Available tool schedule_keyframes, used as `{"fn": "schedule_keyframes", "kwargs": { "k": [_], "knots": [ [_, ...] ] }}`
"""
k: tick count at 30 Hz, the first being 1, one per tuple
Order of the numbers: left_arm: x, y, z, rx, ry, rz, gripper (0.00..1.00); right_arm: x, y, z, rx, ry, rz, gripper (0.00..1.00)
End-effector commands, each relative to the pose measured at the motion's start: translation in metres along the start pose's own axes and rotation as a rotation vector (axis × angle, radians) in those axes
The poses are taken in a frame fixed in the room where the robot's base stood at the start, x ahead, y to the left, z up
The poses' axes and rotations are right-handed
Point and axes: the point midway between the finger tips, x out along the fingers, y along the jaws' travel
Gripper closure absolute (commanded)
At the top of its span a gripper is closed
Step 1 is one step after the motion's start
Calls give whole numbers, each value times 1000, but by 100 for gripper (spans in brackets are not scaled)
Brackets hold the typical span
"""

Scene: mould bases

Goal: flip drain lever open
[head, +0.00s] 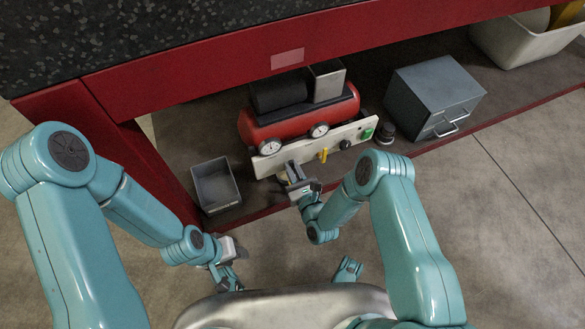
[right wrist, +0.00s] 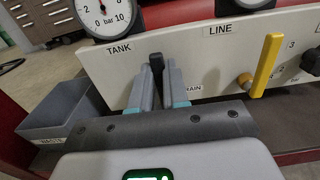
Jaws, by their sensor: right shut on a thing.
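The red compressor (head: 300,118) sits on the low shelf, with a pale control panel (head: 303,150) along its front. In the right wrist view, a dark lever (right wrist: 156,64) shows between my right gripper's fingers (right wrist: 157,85), beside the partly covered DRAIN label (right wrist: 192,88). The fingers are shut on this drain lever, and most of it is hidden. In the head view, my right gripper (head: 291,176) is at the panel's lower left. My left gripper (head: 231,275) hangs low above the floor, away from the panel; its jaws are too small to read.
A yellow lever (right wrist: 265,65) stands right of the drain lever, under LINE. The tank gauge (right wrist: 107,14) is above left. A grey bin (head: 216,186) is left of the panel, a grey drawer box (head: 436,96) right. The red bench edge (head: 230,63) overhangs the shelf.

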Motion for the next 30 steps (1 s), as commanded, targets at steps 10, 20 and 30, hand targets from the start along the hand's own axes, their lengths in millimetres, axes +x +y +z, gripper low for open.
{"fn": "schedule_keyframes", "kwargs": {
  "k": [10, 20, 30],
  "knots": [
    [0, 0, 0, 0, 0, 0, 57, -1, 0, -1, 2, 3, -2, 60],
    [-10, 5, 2, 5, -5, 1, 57, -26, -1, 1, 3, 8, -3, 60],
    [-29, 15, 7, 20, -20, 2, 57, -116, -1, 1, 8, 9, -8, 60]
  ]
}}
